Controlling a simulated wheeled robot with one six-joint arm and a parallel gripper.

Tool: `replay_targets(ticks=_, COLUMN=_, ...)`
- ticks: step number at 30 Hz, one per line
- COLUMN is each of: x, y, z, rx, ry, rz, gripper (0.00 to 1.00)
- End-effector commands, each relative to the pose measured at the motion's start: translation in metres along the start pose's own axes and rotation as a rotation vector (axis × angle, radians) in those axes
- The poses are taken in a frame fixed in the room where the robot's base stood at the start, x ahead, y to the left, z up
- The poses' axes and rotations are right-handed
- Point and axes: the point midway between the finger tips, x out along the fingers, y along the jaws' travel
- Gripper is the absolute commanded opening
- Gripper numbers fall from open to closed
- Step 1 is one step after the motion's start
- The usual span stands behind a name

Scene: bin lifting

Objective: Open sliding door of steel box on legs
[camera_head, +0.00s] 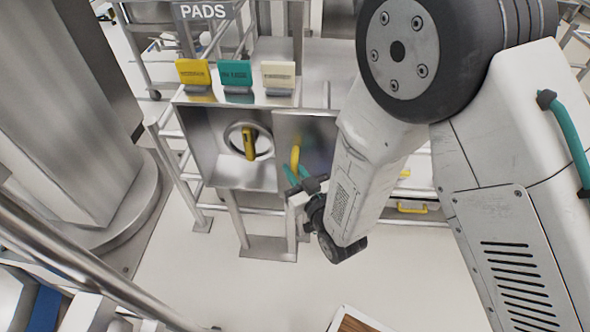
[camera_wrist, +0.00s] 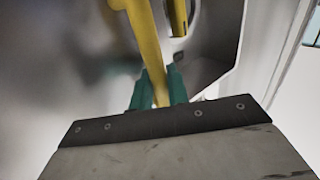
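The steel box (camera_head: 207,140) stands on legs in the middle of the head view. Its left part is uncovered and shows a round port (camera_head: 232,135) with a yellow bar (camera_head: 249,143) inside. The sliding door (camera_head: 318,133) covers the right part, with an upright yellow handle (camera_head: 295,157) near its left edge. My gripper (camera_head: 297,173) is at the lower end of this handle. In the wrist view, the teal fingers of my gripper (camera_wrist: 159,92) lie close on both sides of the yellow handle (camera_wrist: 146,48). My arm hides the box's right side.
Yellow, teal and cream signs (camera_head: 235,75) stand on top of the box. A rail frame (camera_head: 165,160) is on the left, and a wide metal column (camera_head: 60,110) stands further left. A yellow-handled drawer (camera_head: 412,208) is at right. The floor in front is largely clear.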

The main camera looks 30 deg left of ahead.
Motion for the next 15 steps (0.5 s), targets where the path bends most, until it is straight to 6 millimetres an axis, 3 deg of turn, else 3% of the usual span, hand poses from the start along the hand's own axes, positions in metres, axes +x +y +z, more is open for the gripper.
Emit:
replay_targets(ticks=2, x=0.0, y=0.0, z=0.0, rx=0.0, ry=0.0, rz=0.0, gripper=0.35)
replay_targets(ticks=11, x=-0.002, y=0.001, z=0.0, rx=0.0, ry=0.0, rz=0.001, gripper=0.35)
replay_targets(ticks=15, x=-0.017, y=0.001, z=0.001, rx=0.0, ry=-0.003, rz=0.002, gripper=0.35)
